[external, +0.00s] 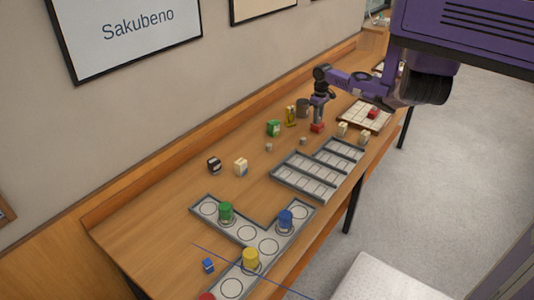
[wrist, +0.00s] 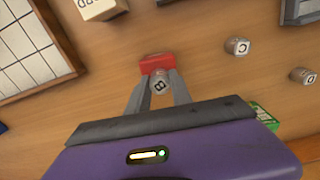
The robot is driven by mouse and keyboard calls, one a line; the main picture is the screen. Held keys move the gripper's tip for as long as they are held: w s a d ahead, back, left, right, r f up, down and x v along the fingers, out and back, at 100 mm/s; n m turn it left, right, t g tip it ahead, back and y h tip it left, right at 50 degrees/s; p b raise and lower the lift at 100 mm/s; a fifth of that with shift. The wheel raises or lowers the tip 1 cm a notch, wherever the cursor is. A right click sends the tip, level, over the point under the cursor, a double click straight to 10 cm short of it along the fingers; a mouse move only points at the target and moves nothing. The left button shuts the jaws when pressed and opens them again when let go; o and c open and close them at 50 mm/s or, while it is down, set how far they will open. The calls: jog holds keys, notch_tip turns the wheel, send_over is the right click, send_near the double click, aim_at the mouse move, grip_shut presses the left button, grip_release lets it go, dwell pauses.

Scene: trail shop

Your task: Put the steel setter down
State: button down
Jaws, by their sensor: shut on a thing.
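The steel setter (wrist: 160,86) is a small grey metal cylinder with a letter B on its end. It sits between the fingertips of my gripper (wrist: 159,80) in the wrist view, and my gripper is shut on it. A red block (wrist: 157,63) shows right at the fingertips, just past the setter. In the external view my gripper (external: 318,112) points down over the red block (external: 317,127) toward the back of the table. The setter is too small to make out there. I cannot tell whether the setter touches the red block or the table.
Two similar grey cylinders, marked C (wrist: 237,46) and apparently D (wrist: 302,76), stand to the right. A green box (external: 273,128), yellow item (external: 290,116) and dark mug (external: 302,107) stand close by. A gridded board (external: 352,118) and grey slotted tray (external: 290,176) lie near.

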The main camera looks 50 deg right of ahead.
jog(key=shift+f, duration=0.15)
jog(key=c, duration=1.1)
grip_release()
jog(key=shift+c, duration=0.2)
notch_tip(320, 180, up, 12)
jog(key=b, duration=0.1)
jog(key=shift+r, duration=0.2)
jog(key=shift+w, duration=0.1)
